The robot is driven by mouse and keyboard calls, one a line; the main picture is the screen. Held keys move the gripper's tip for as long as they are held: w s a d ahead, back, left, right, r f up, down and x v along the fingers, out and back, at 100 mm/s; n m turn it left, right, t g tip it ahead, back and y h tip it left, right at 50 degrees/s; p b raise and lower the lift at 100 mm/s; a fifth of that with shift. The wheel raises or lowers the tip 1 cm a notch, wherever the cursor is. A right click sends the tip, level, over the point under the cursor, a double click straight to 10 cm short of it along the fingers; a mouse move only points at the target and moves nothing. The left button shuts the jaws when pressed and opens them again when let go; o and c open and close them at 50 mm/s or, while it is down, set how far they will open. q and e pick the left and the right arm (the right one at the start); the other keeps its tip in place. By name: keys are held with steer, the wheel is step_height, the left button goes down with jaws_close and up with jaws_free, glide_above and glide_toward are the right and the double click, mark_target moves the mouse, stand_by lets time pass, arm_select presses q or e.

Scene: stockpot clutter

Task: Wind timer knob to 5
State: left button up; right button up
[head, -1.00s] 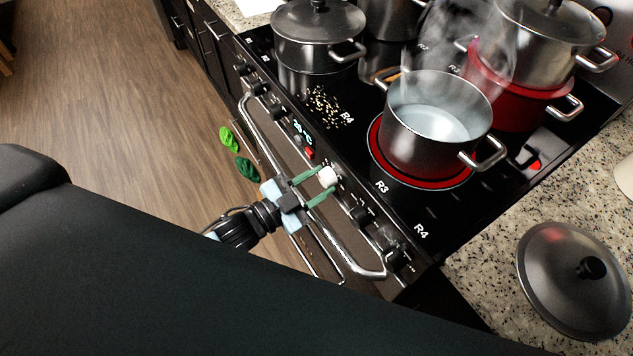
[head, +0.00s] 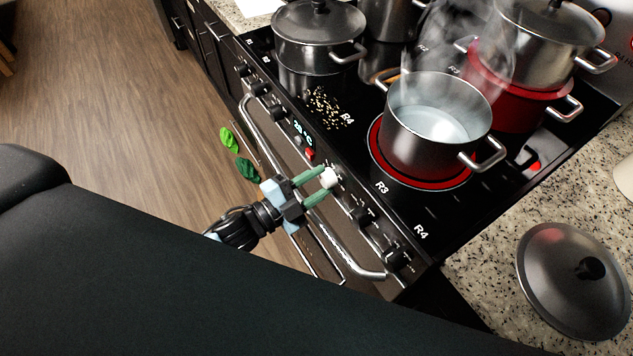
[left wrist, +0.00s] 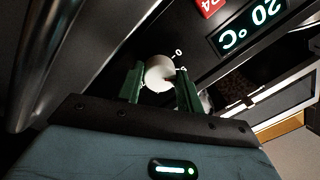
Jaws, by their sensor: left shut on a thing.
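The white timer knob (head: 330,177) is on the front panel of the stove, below the hob. My left gripper (head: 322,186) reaches it from the front, with its green fingers on either side of the knob and shut on it. In the left wrist view the knob (left wrist: 160,73) sits between the fingertips of the left gripper (left wrist: 161,84). A "0" mark shows on the panel beside the knob; the other dial marks are too small or hidden to read. My right gripper is not in view.
A steaming pot of water (head: 436,122) stands on a glowing red ring. The oven handle (head: 345,255) runs below the panel close to my left gripper. Black knobs (head: 361,214) flank the timer knob. A lid (head: 572,290) lies on the granite counter.

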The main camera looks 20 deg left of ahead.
arm_select(q)
steer(key=o, duration=0.8)
steer(key=shift+o, duration=0.9)
steer(key=shift+s+a+f, duration=0.1)
steer(key=shift+s+a, duration=0.25)
steer(key=shift+s, duration=0.1)
steer(key=b+v, duration=0.1)
steer(key=v, duration=0.5)
steer(key=shift+s+a, duration=0.25)
steer(key=shift+s, duration=0.05)
